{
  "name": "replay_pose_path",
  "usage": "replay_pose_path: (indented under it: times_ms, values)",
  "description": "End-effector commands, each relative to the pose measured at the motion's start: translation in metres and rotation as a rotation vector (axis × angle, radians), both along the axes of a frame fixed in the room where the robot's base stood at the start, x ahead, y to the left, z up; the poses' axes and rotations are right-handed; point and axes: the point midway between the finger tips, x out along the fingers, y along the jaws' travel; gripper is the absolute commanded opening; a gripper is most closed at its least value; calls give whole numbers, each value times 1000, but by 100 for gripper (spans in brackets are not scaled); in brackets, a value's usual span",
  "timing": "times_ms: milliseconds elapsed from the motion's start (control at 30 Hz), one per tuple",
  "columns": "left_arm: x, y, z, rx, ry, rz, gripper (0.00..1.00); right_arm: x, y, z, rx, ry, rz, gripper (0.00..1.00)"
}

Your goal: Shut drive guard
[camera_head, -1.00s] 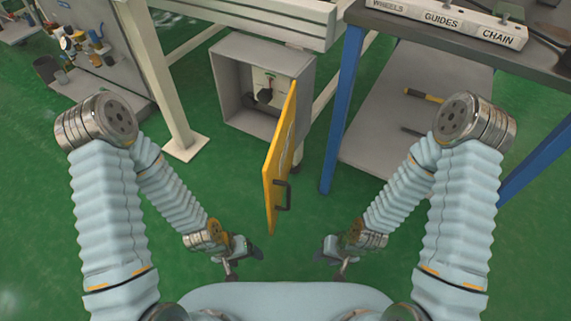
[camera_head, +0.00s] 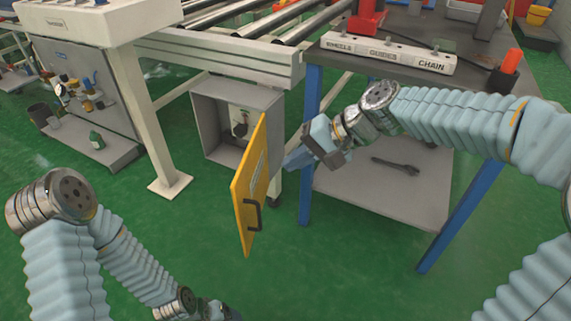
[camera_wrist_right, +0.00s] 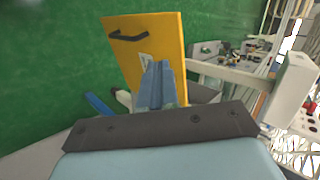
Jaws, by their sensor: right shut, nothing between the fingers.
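The drive guard is a yellow door (camera_head: 252,185) with a dark handle (camera_head: 254,215), standing wide open on the grey box (camera_head: 216,148) under the conveyor. Inside the box a dark handle-like part shows on a pale plate. My right gripper (camera_head: 290,164) is shut and empty, just right of the door. In the right wrist view its closed fingers (camera_wrist_right: 160,78) overlap the yellow door (camera_wrist_right: 140,60); I cannot tell whether they touch it. My left gripper (camera_head: 220,311) is low at the bottom edge, partly cut off, and its jaws are unclear.
A workbench (camera_head: 312,90) with blue legs and a grey lower shelf (camera_head: 390,190) stands right of the box, close to my right arm. A wrench (camera_head: 395,165) lies on the shelf. A white conveyor leg (camera_head: 150,130) stands to the left. Green floor is clear in front.

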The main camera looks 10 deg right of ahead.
Motion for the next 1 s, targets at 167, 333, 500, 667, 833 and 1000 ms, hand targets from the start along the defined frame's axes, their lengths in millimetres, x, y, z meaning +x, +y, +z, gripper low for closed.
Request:
replay_pose_path:
  times_ms: [167,333,500,667,833,1000]
  values:
    - [0,1,-3,1,-1,2,76,8,27,-29,-2,5,4,0]
    - [1,2,-6,2,-2,3,76,17,52,-53,-2,4,2,0]
    - [0,1,0,1,0,1,76,25,76,-52,-2,1,3,0]
    - [0,0,1,0,1,0,76,30,88,-53,-2,1,1,0]
    - [0,0,1,0,1,0,76,31,91,-53,-2,0,-1,0]
    - [0,0,1,-1,1,0,76,31,91,-53,-2,0,-1,0]
